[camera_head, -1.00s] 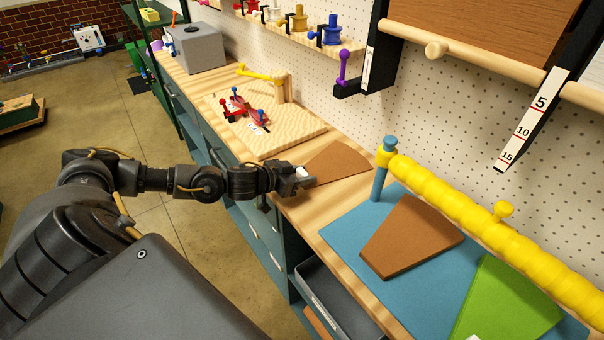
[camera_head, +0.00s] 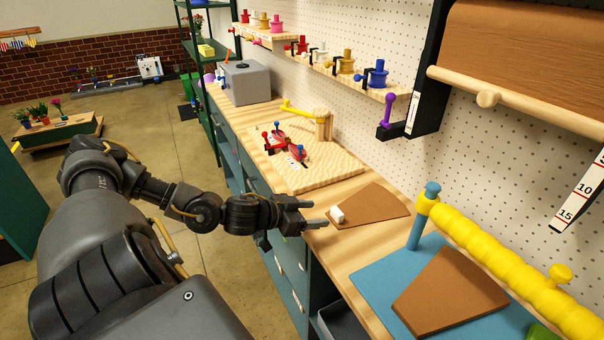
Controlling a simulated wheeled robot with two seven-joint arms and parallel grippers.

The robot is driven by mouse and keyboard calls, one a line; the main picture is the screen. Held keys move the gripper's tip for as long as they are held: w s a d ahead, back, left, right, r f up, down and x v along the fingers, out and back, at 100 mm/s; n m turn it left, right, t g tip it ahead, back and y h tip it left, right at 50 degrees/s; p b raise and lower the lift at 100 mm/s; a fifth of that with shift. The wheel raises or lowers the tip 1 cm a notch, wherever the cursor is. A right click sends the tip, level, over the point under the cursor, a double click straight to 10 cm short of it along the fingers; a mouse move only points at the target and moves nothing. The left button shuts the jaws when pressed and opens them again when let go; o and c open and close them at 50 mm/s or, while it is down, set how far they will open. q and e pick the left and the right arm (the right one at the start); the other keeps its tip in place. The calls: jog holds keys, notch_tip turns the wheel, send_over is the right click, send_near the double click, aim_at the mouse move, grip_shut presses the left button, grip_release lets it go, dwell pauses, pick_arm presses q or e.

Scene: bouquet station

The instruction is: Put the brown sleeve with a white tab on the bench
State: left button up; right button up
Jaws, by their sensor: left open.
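The brown sleeve with a white tab (camera_head: 372,205) lies flat on the wooden bench (camera_head: 352,250). Its white tab (camera_head: 337,214) stands up at the sleeve's left end. My left gripper (camera_head: 318,213) is open at the bench's front edge, with its fingers just left of the tab and apart from it. Nothing is between the fingers. My right gripper is not in view.
Another brown sleeve (camera_head: 450,292) lies on a blue mat (camera_head: 378,281) below a yellow roll (camera_head: 490,250) on a blue post. Behind the sleeve is a pegboard wall. A wooden board (camera_head: 300,172) with red clamps lies farther back.

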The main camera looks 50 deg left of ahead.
pick_arm(q)
jog(key=shift+v, duration=1.7)
